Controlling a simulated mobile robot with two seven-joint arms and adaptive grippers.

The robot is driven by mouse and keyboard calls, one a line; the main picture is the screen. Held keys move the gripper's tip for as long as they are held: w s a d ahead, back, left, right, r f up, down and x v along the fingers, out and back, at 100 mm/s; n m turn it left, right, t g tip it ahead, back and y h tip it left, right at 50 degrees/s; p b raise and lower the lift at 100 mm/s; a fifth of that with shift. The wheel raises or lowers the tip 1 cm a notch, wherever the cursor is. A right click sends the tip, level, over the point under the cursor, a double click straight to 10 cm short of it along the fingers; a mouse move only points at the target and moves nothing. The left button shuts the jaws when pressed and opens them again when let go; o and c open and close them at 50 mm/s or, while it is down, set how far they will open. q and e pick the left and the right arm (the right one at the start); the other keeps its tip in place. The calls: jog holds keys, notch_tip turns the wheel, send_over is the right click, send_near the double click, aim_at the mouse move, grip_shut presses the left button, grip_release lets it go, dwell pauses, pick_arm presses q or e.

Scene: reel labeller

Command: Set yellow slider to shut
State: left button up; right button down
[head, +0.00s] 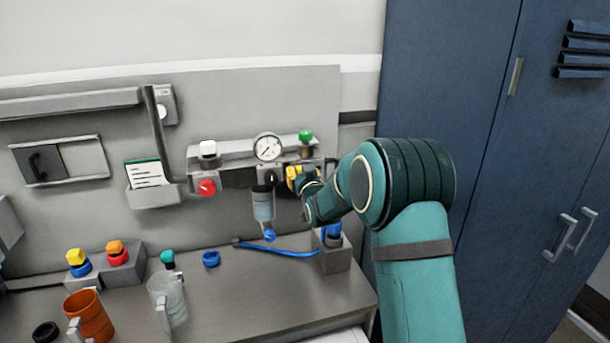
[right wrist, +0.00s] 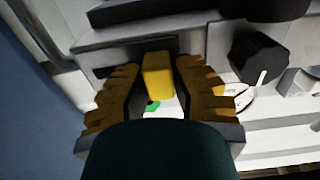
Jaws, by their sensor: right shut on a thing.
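The yellow slider (right wrist: 158,76) is a small block that shows in the right wrist view, in a dark slot on the grey panel unit. My right gripper (head: 303,182) reaches the right end of this unit in the head view. It is shut on the yellow slider, with one ribbed finger on each side of it. A small green mark shows just below the slider in the right wrist view. In the head view my gripper and arm hide most of the slider. My left gripper is not in view.
Near my gripper are a pressure gauge (head: 268,147), a green knob (head: 306,136), a red knob (head: 207,187) and a clear filter bowl (head: 263,206). Below, a blue hose (head: 275,249) runs to a grey block (head: 334,257). Mugs stand at left; a blue cabinet (head: 440,80) is at right.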

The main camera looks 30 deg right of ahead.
jog(key=shift+w+a+r, duration=0.1)
jog(key=shift+a, duration=0.1)
jog(key=c, duration=0.8)
grip_release()
jog(key=shift+w+a, duration=0.15)
jog(key=v, duration=1.2)
